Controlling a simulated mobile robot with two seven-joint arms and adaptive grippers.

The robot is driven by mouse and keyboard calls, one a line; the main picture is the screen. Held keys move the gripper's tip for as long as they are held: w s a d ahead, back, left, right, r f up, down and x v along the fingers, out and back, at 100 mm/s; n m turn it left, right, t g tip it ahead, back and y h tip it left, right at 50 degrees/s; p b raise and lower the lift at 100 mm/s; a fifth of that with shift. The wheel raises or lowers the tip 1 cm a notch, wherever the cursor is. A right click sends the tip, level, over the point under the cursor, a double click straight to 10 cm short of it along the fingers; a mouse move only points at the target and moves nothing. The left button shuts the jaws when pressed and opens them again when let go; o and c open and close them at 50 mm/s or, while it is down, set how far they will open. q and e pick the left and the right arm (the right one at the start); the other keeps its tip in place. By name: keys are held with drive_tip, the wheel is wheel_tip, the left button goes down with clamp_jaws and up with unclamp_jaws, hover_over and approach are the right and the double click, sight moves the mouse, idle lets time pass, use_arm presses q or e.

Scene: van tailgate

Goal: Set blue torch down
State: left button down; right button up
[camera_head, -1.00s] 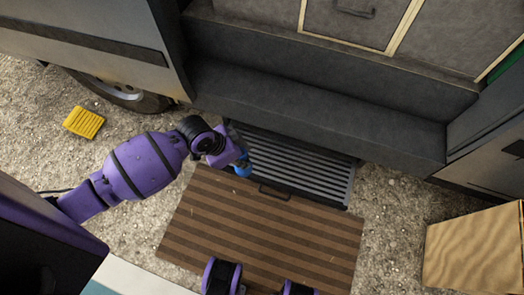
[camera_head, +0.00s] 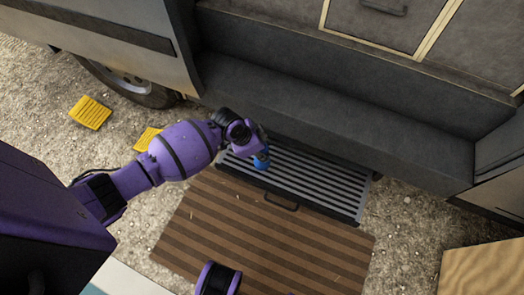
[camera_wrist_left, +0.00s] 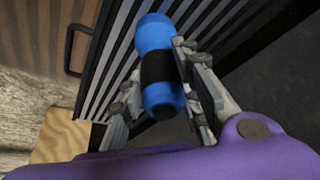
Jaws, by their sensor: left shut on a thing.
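The blue torch (camera_head: 261,158) has a black band round its middle. In the left wrist view the torch (camera_wrist_left: 154,35) lies between the fingers of my left gripper (camera_wrist_left: 160,92), which is shut on it. In the head view my left gripper (camera_head: 254,146) is mostly hidden by its own wrist, over the left end of the ribbed metal step (camera_head: 315,180). I cannot tell whether the torch touches the step. My right gripper is not in view.
A brown striped mat (camera_head: 265,235) lies in front of the step. The van's dark sill (camera_head: 330,115) rises behind it. Yellow blocks (camera_head: 90,112) lie on gravel at left, near a wheel (camera_head: 130,85). The step's right part is clear.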

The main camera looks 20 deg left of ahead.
use_arm(q)
drive_tip(key=shift+r, duration=0.15)
drive_tip(key=c, duration=1.3)
unclamp_jaws()
drive_tip(key=p+v, duration=0.4)
drive_tip(key=v, duration=0.8)
drive_tip(key=shift+p, duration=0.3)
drive_tip(key=shift+s, duration=0.1)
